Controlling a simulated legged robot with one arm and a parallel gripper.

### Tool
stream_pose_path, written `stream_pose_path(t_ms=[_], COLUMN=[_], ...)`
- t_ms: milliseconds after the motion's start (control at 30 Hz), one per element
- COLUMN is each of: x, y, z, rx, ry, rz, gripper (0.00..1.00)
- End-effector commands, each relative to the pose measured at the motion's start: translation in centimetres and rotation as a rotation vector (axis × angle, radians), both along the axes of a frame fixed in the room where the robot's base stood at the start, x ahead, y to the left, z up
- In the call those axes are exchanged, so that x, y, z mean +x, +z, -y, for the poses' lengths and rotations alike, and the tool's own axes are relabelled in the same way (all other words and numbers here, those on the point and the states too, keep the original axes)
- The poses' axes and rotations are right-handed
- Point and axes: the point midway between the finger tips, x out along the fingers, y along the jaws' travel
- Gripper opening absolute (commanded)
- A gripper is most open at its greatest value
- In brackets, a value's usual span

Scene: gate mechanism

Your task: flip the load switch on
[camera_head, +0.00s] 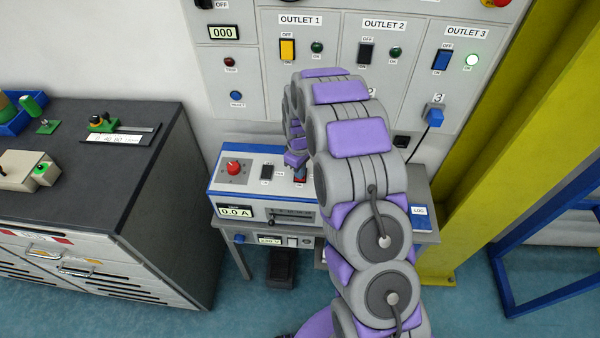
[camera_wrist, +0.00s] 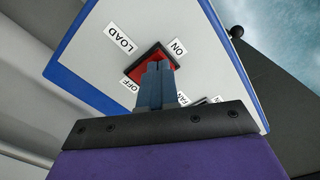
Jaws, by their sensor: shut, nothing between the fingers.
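The load switch is a red rocker in a dark frame on the top of a white and blue box. In the wrist view the load switch (camera_wrist: 150,60) lies between the labels ON and OFF, with the label LOAD (camera_wrist: 121,37) beside it. My gripper (camera_wrist: 157,66) is shut and empty, its blue fingertips over the switch and hiding part of it. I cannot tell whether they touch it. In the head view my gripper (camera_head: 297,163) is over the box (camera_head: 222,186), and a little red of the load switch (camera_head: 300,181) shows below it.
The box also carries a red knob (camera_head: 233,167), a black rocker (camera_head: 267,172) and a display (camera_head: 234,212) reading 0.0 A. A dark-topped cabinet (camera_head: 90,180) stands left, a yellow post (camera_head: 510,130) right.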

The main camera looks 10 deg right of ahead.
Motion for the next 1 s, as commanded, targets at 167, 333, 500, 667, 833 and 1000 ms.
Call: stream_pose_path(t_ms=[167, 333, 500, 667, 833, 1000], x=[0.0, 0.0, 0.1, 0.1, 0.0, 0.0], y=[-0.3, -0.5, -0.4, 0.5, 1.8, 3.0], z=[0.0, 0.0, 0.0, 0.0, 0.0, 0.0], rx=[0.0, 0.0, 0.0, 0.0, 0.0, -0.001], ry=[0.0, 0.0, 0.0, 0.0, 0.0, 0.0], rz=[0.0, -0.001, -0.001, 0.0, 0.0, -0.001], gripper=[0.0, 0.0, 0.0, 0.0, 0.0, 0.0])
